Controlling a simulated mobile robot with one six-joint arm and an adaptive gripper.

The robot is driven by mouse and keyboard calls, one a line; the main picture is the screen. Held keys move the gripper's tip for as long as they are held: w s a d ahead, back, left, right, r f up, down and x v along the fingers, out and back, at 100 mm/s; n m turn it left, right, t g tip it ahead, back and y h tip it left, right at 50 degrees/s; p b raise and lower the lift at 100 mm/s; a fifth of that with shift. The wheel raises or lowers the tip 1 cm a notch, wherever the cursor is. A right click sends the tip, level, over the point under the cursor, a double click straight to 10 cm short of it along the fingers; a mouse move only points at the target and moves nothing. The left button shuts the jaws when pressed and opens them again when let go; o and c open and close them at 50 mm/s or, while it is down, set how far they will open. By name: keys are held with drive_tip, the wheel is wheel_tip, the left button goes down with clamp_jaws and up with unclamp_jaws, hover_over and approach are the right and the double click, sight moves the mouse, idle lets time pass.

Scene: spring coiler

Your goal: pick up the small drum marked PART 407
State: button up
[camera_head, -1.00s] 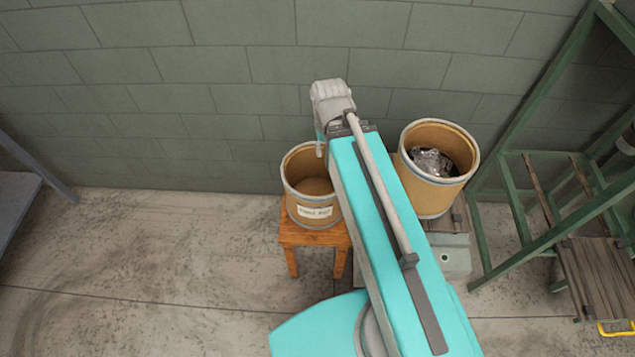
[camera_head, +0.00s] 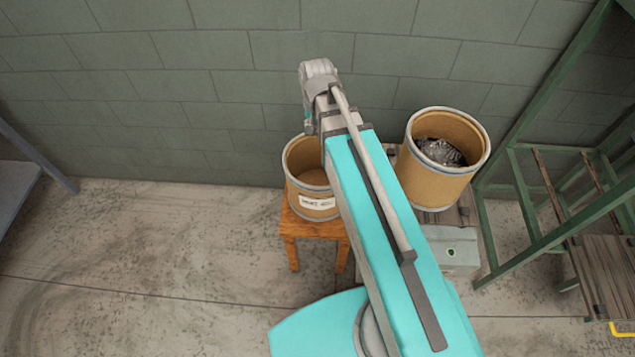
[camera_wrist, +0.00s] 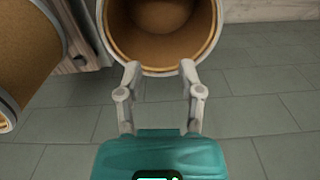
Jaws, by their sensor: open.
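The small tan drum (camera_head: 312,186) stands upright on a wooden stool. It has a pale rim and a white label on its front, too blurred to read surely. In the wrist view the drum's open mouth (camera_wrist: 165,45) fills the top middle, and it looks empty inside. My gripper (camera_wrist: 160,68) is open, its two fingers spread at the drum's near rim. I cannot tell whether they touch it. In the head view the gripper is mostly hidden behind my wrist, above the drum's far side. My arm covers the drum's right edge.
A second tan drum (camera_head: 432,186) holding crumpled shiny scrap (camera_head: 440,152) stands to the right; it also shows in the wrist view (camera_wrist: 28,50). The orange stool (camera_head: 312,228) is below the small drum. A grey block wall (camera_head: 170,85) is close behind. A green frame (camera_head: 525,215) stands right. Floor at left is clear.

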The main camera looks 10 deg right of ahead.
sight(298, 139)
drive_tip(key=w+a+f+m+b, duration=0.3)
drive_tip(key=w+f+m+b, duration=0.5)
drive_tip(key=w, duration=0.5)
drive_tip(key=shift+w+a+f, duration=0.2)
drive_tip(key=shift+a+f, duration=0.05)
drive_tip(key=shift+f, duration=0.45)
drive_tip(key=shift+f, duration=0.1)
wheel_tip(298, 139, down, 8)
drive_tip(key=b, duration=0.8)
drive_tip(key=shift+f+b, duration=0.25)
drive_tip(key=shift+b, duration=0.05)
drive_tip(key=shift+f, duration=0.1)
drive_tip(key=f+b, duration=0.2)
drive_tip(key=b, duration=0.1)
drive_tip(key=shift+w+f, duration=0.3)
drive_tip(key=shift+f, duration=0.05)
drive_tip(key=shift+f+b, duration=1.1)
drive_tip(key=shift+f, duration=0.05)
